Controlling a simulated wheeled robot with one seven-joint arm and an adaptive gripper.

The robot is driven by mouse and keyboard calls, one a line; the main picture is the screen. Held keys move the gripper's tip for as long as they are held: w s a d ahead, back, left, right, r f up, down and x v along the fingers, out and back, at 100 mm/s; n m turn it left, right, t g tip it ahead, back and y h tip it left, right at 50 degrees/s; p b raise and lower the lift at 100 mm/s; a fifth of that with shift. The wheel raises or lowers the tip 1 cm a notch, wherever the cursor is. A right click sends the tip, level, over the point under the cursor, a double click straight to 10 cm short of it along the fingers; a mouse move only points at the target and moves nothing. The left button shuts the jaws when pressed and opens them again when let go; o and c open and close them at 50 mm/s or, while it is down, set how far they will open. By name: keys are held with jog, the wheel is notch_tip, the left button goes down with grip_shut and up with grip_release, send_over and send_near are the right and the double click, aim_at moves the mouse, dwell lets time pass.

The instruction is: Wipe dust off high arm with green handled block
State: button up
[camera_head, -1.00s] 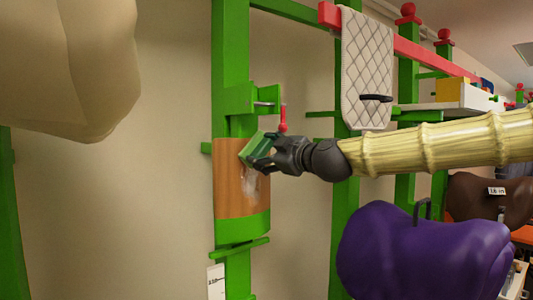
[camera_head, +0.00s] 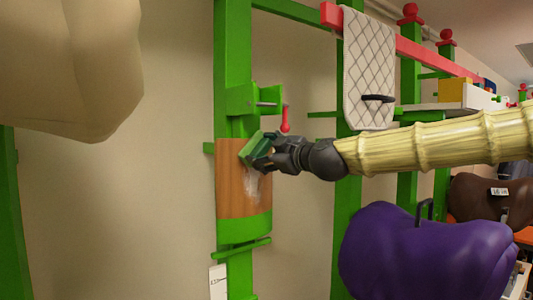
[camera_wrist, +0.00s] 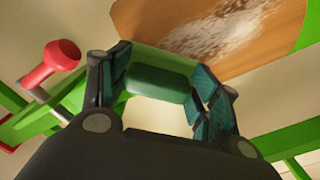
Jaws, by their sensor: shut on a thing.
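The high arm shows as a brown wooden panel (camera_head: 231,190) with a green lower edge, on a green upright post. A pale dust patch (camera_head: 252,186) lies on its right part; the dust also shows in the wrist view (camera_wrist: 222,32). My gripper (camera_head: 262,152) is shut on the green handled block (camera_head: 250,148), at the panel's upper right edge. In the wrist view, the green handle (camera_wrist: 160,75) sits between both fingers. The block's far face is hidden, so I cannot tell whether it touches the wood.
A red-knobbed lever (camera_head: 285,120) stands just above my gripper. A green bracket (camera_head: 240,99) is above the panel. A white quilted pad (camera_head: 369,70) hangs from a red rail at right. A purple saddle (camera_head: 420,250) is below my arm.

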jog(key=shift+w+a, duration=0.15)
jog(key=shift+w, duration=0.1)
jog(key=shift+f, duration=0.15)
jog(key=shift+f+b, duration=2.75)
jog(key=shift+f, duration=0.25)
jog(key=shift+f+b, duration=2.95)
jog(key=shift+f, duration=0.7)
jog(key=shift+f, duration=0.15)
jog(key=shift+f+b, duration=1.35)
jog(key=shift+f, duration=0.15)
jog(key=shift+r, duration=0.1)
jog(key=shift+r+p, duration=3.95)
jog(key=shift+r, duration=4.4)
